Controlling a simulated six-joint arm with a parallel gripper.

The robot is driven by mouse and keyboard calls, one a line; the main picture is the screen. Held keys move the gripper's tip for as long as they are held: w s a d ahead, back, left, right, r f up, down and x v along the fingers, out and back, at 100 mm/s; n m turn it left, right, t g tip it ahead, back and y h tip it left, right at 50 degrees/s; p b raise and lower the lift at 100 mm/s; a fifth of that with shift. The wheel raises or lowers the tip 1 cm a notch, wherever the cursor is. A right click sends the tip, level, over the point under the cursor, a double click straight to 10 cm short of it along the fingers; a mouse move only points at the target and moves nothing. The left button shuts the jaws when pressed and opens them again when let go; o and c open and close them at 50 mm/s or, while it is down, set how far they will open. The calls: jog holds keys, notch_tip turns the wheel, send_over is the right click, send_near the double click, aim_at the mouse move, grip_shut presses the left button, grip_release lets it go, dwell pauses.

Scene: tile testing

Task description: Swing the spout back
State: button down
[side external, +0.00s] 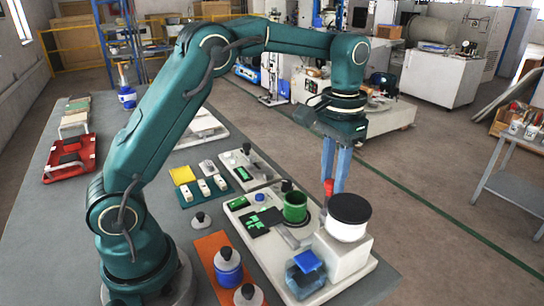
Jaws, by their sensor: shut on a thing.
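My gripper (334,186), with two long blue fingers, points down over the right part of a white instrument tray (364,279). It is shut on a small red part (328,187) at the fingertips. This red part seems to belong to the spout, but the fingers and nearby items hide the rest, so its angle cannot be told. A green cup (295,207) stands just left of and below the fingertips. A white container with a black top (349,210) stands just in front of them, on a white block (343,252).
A blue block-like item (306,269) sits at the tray's front. A red rack (70,157) lies at the far left of the grey table (56,229). Open floor lies right of the table.

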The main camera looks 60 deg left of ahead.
jog(key=shift+d, duration=0.25)
jog(key=shift+w+d, duration=0.3)
jog(key=shift+d, duration=0.05)
jog(key=shift+w+d, duration=0.1)
dwell(0.5)
jog(key=shift+w+d, duration=0.15)
jog(key=shift+d, duration=0.4)
jog(key=shift+w+d, duration=0.1)
jog(key=shift+d, duration=0.6)
